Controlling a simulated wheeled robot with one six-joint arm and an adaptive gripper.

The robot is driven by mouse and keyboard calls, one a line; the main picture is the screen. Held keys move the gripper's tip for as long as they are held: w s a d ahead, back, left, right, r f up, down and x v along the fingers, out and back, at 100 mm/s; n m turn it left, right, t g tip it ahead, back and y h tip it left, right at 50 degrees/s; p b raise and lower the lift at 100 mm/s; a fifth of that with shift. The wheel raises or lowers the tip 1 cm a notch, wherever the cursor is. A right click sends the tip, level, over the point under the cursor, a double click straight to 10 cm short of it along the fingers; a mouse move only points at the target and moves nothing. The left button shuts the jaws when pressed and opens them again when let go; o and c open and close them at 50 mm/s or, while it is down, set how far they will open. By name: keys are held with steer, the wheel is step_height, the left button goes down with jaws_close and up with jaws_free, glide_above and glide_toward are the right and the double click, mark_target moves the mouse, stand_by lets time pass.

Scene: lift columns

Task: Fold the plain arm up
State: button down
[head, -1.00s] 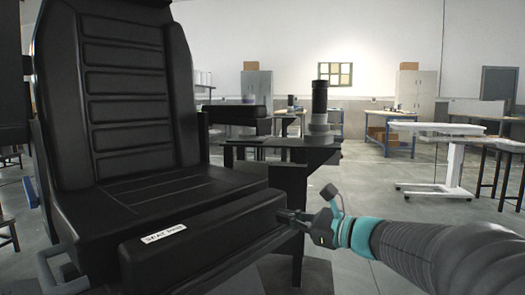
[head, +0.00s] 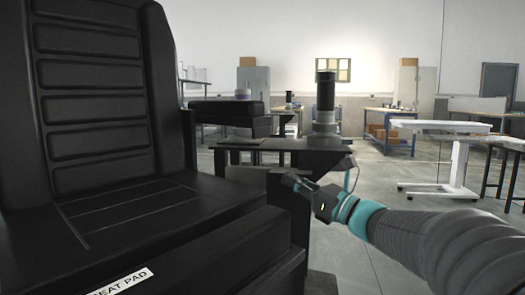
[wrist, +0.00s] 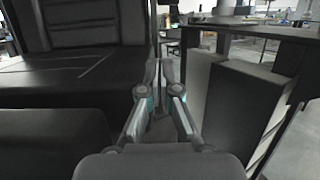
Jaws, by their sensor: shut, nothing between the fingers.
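A black padded seat has a tall ribbed backrest (head: 95,90) and a thick cushion (head: 170,215) labelled "SEAT PAD". A dark padded armrest (head: 228,110) lies level beside the backrest's right side. I take it for the plain arm. A small purple-grey round thing shows at its top; I cannot tell if it rests there or stands behind. My gripper (head: 288,181) is shut and empty, right of the cushion and lower than the armrest, apart from it. The wrist view shows its closed fingers (wrist: 164,68) between the cushion (wrist: 70,85) and grey panels. The armrest is not clear there.
A dark stand (head: 285,145) beyond my gripper carries a black cylinder (head: 325,95) on a grey base. Grey panels (wrist: 245,105) stand under a dark top in the wrist view. A white table (head: 450,127) stands at right. Floor between is open.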

steer(key=w+a+r, duration=0.6)
steer(key=a, duration=0.1)
steer(key=shift+w+a+r+p, duration=0.2)
steer(key=shift+w+p, duration=0.05)
steer(key=shift+p, duration=0.15)
stand_by(0.3)
